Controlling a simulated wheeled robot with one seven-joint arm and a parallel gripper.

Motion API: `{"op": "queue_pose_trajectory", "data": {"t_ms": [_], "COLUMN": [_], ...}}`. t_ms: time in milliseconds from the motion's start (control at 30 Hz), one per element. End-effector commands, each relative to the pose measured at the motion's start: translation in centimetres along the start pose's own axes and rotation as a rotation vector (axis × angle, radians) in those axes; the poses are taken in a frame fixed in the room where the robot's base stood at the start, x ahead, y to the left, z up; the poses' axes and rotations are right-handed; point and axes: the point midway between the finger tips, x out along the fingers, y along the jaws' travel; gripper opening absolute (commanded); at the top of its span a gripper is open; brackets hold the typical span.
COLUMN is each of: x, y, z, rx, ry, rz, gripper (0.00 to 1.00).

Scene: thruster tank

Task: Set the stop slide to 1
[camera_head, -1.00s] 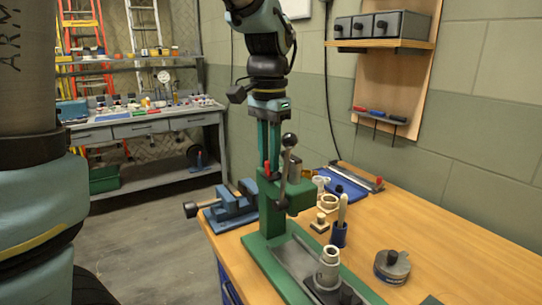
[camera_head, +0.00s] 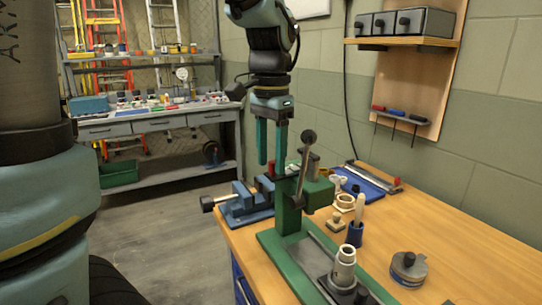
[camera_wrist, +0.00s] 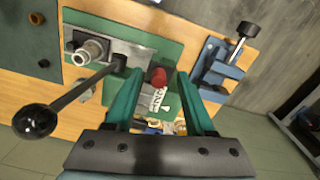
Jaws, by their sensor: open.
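A green arbor press (camera_head: 290,225) stands at the near left of the bench, its black-knobbed lever (camera_head: 304,165) tilted upward. The stop slide shows as a red knob (camera_wrist: 158,77) beside a white marked scale (camera_wrist: 157,100) in the wrist view. A small part of the red knob also shows in the head view (camera_head: 270,169). My gripper (camera_head: 271,164) is open above the left side of the press head. In the wrist view its fingers (camera_wrist: 158,80) appear on either side of the red knob, apart from it. I cannot read the scale marks.
The ball-ended lever (camera_wrist: 36,121) reaches across the left of the wrist view. A blue vise (camera_head: 243,203) sits left of the press. A blue holder (camera_head: 355,234) and a round grey tin (camera_head: 408,267) stand right.

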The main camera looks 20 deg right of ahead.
Motion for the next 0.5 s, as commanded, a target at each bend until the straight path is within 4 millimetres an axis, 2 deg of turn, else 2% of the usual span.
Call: {"op": "queue_pose_trajectory", "data": {"t_ms": [167, 500], "x": [-1.2, -7.7], "y": [0.0, -0.1], "z": [-0.1, -0.1], "rx": [0.000, -0.001], "ry": [0.004, 0.004], "rz": [-0.001, -0.002], "gripper": [0.54, 0.54]}}
